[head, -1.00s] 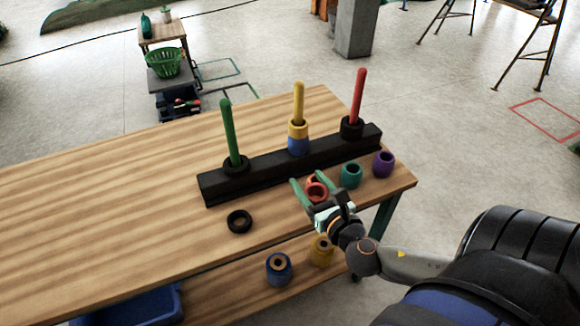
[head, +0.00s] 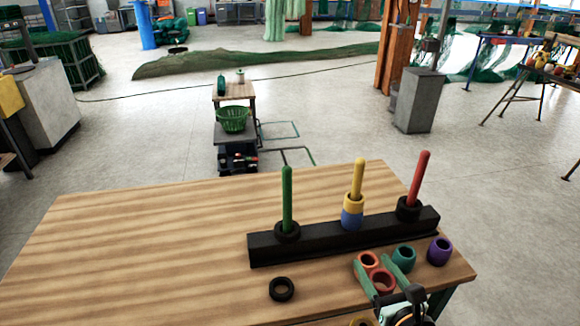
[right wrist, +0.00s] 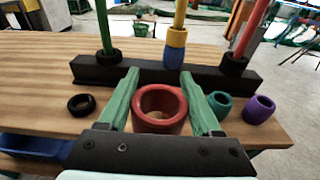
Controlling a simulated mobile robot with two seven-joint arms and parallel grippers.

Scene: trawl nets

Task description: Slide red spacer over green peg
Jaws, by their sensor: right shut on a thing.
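The green peg (head: 287,195) stands upright at the left end of a black bar (head: 345,240), with a black ring (head: 287,232) around its base and its upper length bare. My right gripper (head: 373,262) is in front of the bar, to the right of the green peg. It is shut on the red spacer (head: 383,290), which sits between its green fingers. In the right wrist view the red spacer (right wrist: 160,122) is upright with its hole facing up. I cannot tell whether it touches the table. My left gripper is not in view.
A teal ring (head: 404,262) and a purple ring (head: 440,252) stand to the right. A yellow peg (head: 358,178) carries yellow and blue rings; a red peg (head: 420,175) is beyond. A loose black ring (head: 281,289) lies front left.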

